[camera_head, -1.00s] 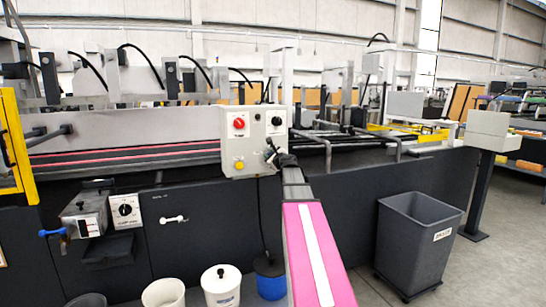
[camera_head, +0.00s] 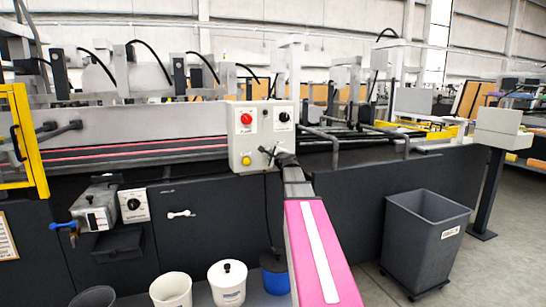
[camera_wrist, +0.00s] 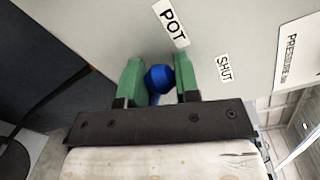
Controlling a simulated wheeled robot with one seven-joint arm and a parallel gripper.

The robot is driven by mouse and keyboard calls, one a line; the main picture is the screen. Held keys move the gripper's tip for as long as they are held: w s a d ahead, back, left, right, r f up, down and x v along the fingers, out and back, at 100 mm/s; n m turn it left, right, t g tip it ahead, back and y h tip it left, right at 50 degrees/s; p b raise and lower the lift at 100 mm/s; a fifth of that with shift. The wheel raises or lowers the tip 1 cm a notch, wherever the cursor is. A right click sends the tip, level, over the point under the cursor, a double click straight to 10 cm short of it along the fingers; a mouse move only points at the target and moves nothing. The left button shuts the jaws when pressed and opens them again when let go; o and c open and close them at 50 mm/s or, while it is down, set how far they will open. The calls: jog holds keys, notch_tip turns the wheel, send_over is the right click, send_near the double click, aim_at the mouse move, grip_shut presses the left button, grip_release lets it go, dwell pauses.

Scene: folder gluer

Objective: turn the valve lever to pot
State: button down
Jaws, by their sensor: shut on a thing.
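In the wrist view, the two green fingers of my gripper (camera_wrist: 159,68) are shut on the blue knob (camera_wrist: 159,80) of the valve lever. One finger is on each side of the knob. A bit of lighter blue shows below the knob; the rest of the lever and its pivot are hidden. The POT label (camera_wrist: 170,25) is on the grey panel just beyond the knob. The SHUT label (camera_wrist: 223,68) is to the right of the fingers.
A blue handle (camera_head: 62,227) sticks out at left. White tubs (camera_head: 228,283) stand at the bottom. A PRESSURE label (camera_wrist: 290,58) is at right in the wrist view.

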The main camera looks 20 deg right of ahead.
jog(key=shift+d, duration=0.15)
jog(key=c, duration=0.9)
grip_release()
jog(key=shift+o, duration=0.2)
jog(key=shift+s, duration=0.1)
jog(key=s, duration=1)
jog(key=shift+s+d+r, duration=0.2)
jog(key=shift+s+d, duration=0.1)
jog(key=shift+d, duration=0.1)
